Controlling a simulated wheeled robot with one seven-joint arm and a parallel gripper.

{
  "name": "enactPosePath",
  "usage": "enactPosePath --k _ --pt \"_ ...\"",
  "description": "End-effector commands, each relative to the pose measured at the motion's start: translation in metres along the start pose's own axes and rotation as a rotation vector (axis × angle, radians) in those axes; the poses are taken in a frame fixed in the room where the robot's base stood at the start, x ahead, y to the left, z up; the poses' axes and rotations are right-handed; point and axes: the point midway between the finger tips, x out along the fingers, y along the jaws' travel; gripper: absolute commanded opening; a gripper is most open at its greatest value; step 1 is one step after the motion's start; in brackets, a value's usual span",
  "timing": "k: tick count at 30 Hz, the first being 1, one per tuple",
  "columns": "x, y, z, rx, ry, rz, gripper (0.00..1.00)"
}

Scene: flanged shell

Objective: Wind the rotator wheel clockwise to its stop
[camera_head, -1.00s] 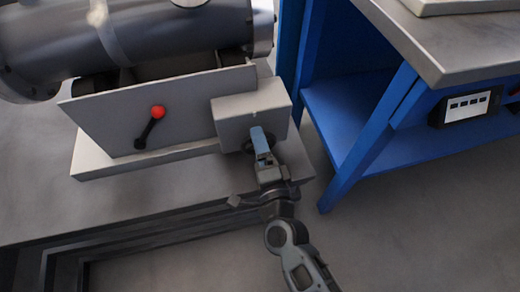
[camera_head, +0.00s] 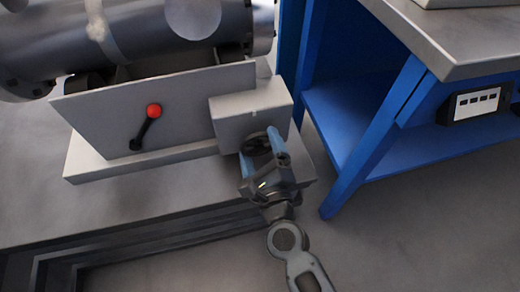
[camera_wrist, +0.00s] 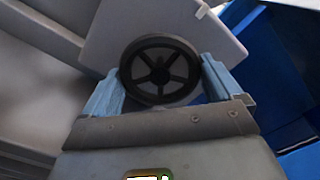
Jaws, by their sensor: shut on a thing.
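The rotator wheel (camera_wrist: 158,69) is a dark spoked handwheel on the front of a grey box (camera_head: 251,114). In the head view the wheel (camera_head: 257,146) is partly hidden by my gripper (camera_head: 261,150). In the wrist view the two blue fingers of my gripper (camera_wrist: 160,88) stand at the left and right of the wheel's rim, and the jaws are shut on it. The lower rim lies close to the gripper's palm. A small light tab (camera_wrist: 202,11) shows on the box's edge above and right of the wheel.
A lever with a red knob (camera_head: 153,111) is on the grey panel left of the box. A large grey flanged cylinder (camera_head: 130,35) lies behind. A blue bench frame (camera_head: 368,150) with a metal top stands close on the right. Floor channels (camera_head: 140,245) run below left.

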Motion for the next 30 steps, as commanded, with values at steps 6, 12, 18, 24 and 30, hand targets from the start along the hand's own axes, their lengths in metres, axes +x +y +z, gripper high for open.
enactPosePath --k 6,12,18,24,30 --pt "-0.0005 0.0006 -0.0023 0.059 0.004 0.0 0.62" --pt "-0.0005 0.0005 -0.0022 0.076 0.004 0.0 0.62" --pt "-0.0005 0.0005 -0.0022 0.077 0.004 0.0 0.62" --pt "-0.0005 0.0005 -0.0019 0.076 0.004 0.0 1.0" --pt "-0.0008 0.0005 -0.0011 0.074 0.002 0.001 1.0"
